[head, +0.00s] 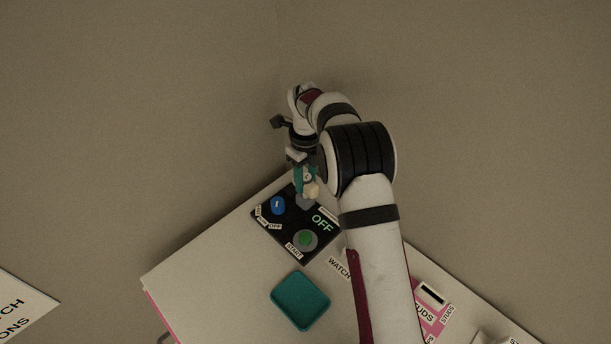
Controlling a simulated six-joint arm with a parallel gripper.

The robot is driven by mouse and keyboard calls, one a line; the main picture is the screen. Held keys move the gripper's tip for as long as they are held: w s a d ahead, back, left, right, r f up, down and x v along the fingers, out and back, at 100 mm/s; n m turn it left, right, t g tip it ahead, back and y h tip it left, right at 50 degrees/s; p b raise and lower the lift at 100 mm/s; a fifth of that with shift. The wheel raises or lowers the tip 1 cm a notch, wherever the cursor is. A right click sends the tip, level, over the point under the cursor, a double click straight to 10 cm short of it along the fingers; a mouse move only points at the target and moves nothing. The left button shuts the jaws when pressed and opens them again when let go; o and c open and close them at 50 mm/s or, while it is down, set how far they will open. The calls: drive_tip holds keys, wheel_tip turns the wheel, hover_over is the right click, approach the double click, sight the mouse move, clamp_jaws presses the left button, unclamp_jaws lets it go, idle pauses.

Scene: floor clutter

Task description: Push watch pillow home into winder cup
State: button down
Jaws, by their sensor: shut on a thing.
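The watch pillow (312,190) shows as a small cream block with a teal band, seen in the head view below my gripper. My gripper (301,168) is shut on it, over the upper edge of the black winder box (268,240). A grey round part (303,203), perhaps the winder cup, shows just below the pillow and is mostly covered. I cannot tell whether the pillow is in the cup or above it. The box carries a blue knob (278,205), a green button (305,238) by a START label, and the word OFF.
The box stands on a pale table (215,275). An empty-looking teal tray (300,300) lies below it. A pink STUDS holder (432,293) is at the right, beyond my arm. The table's left side is clear.

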drive_tip(key=shift+f, duration=0.95)
drive_tip(key=shift+c, duration=2)
unclamp_jaws()
wheel_tip(320, 180, up, 16)
drive_tip(key=shift+f, duration=0.15)
